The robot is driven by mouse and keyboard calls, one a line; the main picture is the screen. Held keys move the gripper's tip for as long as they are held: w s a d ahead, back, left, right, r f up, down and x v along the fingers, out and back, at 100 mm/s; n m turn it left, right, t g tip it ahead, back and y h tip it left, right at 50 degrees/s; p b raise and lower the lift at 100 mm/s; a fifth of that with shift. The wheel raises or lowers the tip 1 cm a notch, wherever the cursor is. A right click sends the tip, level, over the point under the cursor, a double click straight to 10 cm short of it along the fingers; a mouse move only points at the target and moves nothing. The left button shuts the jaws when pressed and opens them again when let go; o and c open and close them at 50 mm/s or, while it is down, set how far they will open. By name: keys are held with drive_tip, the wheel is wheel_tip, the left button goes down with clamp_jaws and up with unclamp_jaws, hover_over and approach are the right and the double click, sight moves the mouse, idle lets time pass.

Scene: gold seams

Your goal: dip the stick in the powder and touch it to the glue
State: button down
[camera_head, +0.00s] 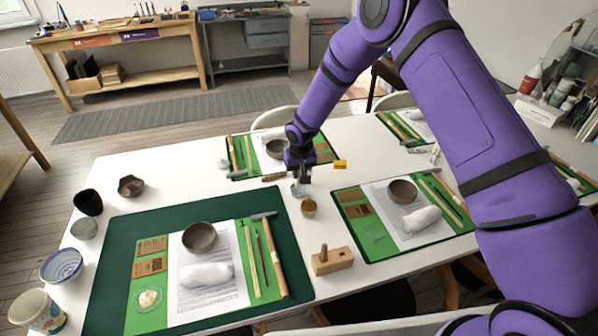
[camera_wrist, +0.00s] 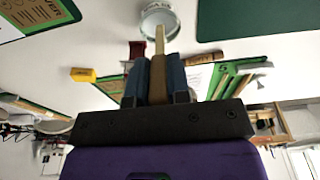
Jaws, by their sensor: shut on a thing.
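My gripper (camera_head: 299,170) is over the middle of the white table. In the wrist view its two blue-grey fingers (camera_wrist: 158,82) are shut on a pale wooden stick (camera_wrist: 158,68). The stick points away from the fingers, and its tip overlaps the near rim of a round whitish dish (camera_wrist: 173,24); I cannot tell if they touch. In the head view a small glass jar (camera_head: 297,191) stands just below my gripper, and a small brown-topped pot (camera_head: 309,208) stands beside it. A clear round dish (camera_head: 149,298) with pale contents lies on the front-left green mat. Which holds powder or glue is unclear.
A dark bowl (camera_head: 200,237), white paper and thin tools lie on the front-left mat. A wooden block (camera_head: 332,260) stands front centre. A yellow block (camera_head: 340,164) is right of my gripper. Cups and bowls line the left edge.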

drive_tip(key=shift+f, duration=0.3)
idle(0.6)
drive_tip(key=shift+r, duration=3.5)
drive_tip(key=s+d+m, duration=0.1)
drive_tip(key=s+d, duration=0.4)
drive_tip(key=d, duration=0.7)
drive_tip(key=s+d+f+m, duration=0.1)
drive_tip(key=s+d, duration=0.3)
drive_tip(key=d, duration=0.8)
drive_tip(key=shift+s+f, duration=0.3)
drive_tip(key=shift+s, duration=0.1)
drive_tip(key=shift+d, duration=0.15)
